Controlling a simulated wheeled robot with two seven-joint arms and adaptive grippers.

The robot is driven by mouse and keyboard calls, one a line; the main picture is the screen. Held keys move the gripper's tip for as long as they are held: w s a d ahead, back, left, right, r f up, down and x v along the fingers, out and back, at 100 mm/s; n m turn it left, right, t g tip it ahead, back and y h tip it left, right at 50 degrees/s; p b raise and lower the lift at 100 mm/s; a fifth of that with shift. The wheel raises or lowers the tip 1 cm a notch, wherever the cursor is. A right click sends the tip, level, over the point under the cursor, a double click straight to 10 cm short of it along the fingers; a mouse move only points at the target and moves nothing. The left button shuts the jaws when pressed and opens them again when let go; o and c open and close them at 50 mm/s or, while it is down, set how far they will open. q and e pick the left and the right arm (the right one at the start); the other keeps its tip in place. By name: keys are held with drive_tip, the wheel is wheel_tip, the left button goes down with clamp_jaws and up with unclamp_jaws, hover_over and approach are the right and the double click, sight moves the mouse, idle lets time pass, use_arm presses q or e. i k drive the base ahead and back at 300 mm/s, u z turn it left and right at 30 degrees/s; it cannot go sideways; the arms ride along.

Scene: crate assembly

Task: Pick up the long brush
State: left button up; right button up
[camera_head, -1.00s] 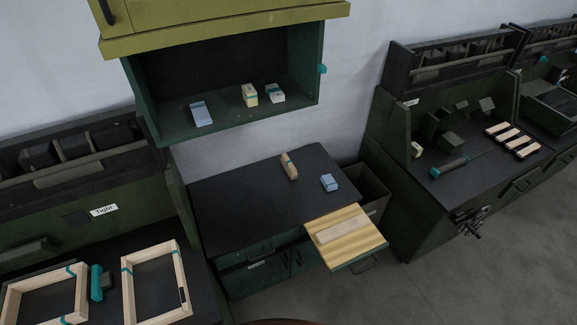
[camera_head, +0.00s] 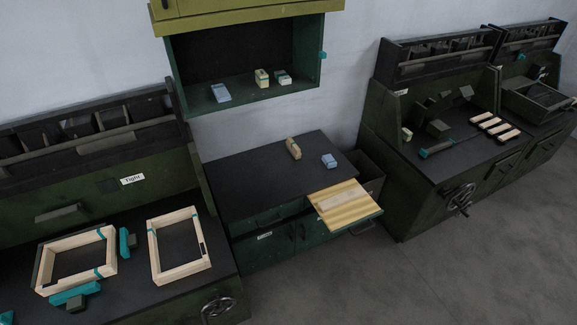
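I cannot tell for sure which item is the long brush. A tan, elongated brush-like block (camera_head: 293,148) stands on the dark top of the middle cabinet (camera_head: 245,175). A smaller blue and white block (camera_head: 329,160) lies to its right. On the right bench lies a long thin tool with a teal end (camera_head: 424,153), too small to identify. Neither of my grippers is in view.
An open drawer (camera_head: 373,212) with a wooden board sticks out of the middle cabinet. Two wooden frames (camera_head: 153,245) lie on the left bench. A shelf (camera_head: 245,101) with small blocks hangs above. Grey floor (camera_head: 400,280) is free in front at right.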

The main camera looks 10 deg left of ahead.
sight(292, 146)
drive_tip(key=u, duration=0.4)
drive_tip(key=k, duration=0.2)
drive_tip(key=z, duration=1.65)
drive_tip(key=i, duration=1.35)
drive_tip(key=u, duration=0.7)
drive_tip(key=i, duration=0.6)
drive_tip(key=u, duration=0.6)
